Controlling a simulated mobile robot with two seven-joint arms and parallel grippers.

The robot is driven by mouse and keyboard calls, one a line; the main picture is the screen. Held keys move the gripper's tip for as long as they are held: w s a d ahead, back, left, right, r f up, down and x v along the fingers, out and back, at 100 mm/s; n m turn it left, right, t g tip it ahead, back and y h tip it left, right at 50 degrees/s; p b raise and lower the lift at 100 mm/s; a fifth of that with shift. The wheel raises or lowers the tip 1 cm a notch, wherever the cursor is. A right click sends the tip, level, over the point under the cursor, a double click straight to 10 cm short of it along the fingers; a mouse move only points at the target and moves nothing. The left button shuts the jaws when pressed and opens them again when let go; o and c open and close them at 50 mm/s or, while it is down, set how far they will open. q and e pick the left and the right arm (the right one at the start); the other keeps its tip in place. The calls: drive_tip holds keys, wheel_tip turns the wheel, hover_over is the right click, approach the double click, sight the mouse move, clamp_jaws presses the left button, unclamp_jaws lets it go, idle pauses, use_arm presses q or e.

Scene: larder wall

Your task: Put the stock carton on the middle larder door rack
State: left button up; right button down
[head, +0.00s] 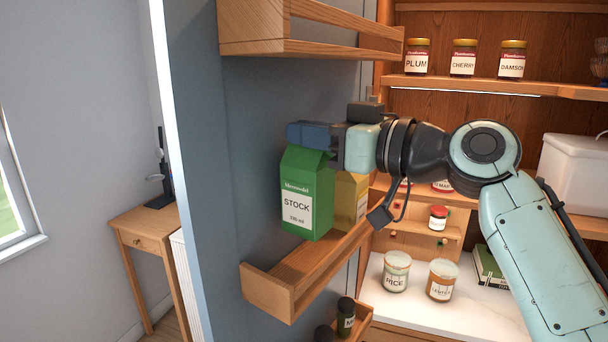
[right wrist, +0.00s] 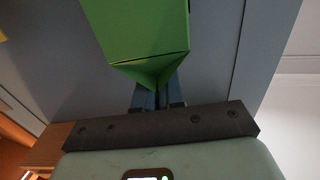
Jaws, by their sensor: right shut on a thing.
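The green stock carton (head: 306,196) is upright in the head view, at the middle door rack (head: 266,292). My right gripper (head: 310,140) is shut on the carton's gabled top. The carton's base appears just above or at the rack's floor; I cannot tell whether it touches. In the right wrist view the carton (right wrist: 140,30) fills the top, with its folded top between the fingers (right wrist: 158,95). A yellow carton (head: 350,198) stands in the same rack, just right of and behind the stock carton. My left gripper is not in view.
An upper wooden door rack (head: 300,45) hangs above my gripper. A lower rack holds dark-lidded jars (head: 345,318). Shelves at right hold jam jars (head: 463,60), a rice jar (head: 396,272) and a white bin (head: 575,170). The near left end of the middle rack is bare.

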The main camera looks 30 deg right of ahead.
sight(306, 157)
drive_tip(key=shift+w+a, duration=0.15)
drive_tip(key=shift+w, duration=0.1)
drive_tip(key=shift+w+f, duration=0.1)
drive_tip(key=shift+f, duration=0.45)
drive_tip(key=shift+s+f, duration=0.3)
drive_tip(key=shift+f, duration=0.4)
drive_tip(key=shift+w+f, duration=0.15)
drive_tip(key=shift+f, duration=0.25)
wheel_tip(306, 157, down, 3)
drive_tip(key=shift+f, duration=0.25)
drive_tip(key=shift+w, duration=0.3)
drive_tip(key=shift+s+f, duration=0.15)
drive_tip(key=shift+f, duration=0.1)
drive_tip(key=c, duration=1.2)
unclamp_jaws()
drive_tip(key=shift+s, duration=0.1)
drive_tip(key=shift+c, duration=0.2)
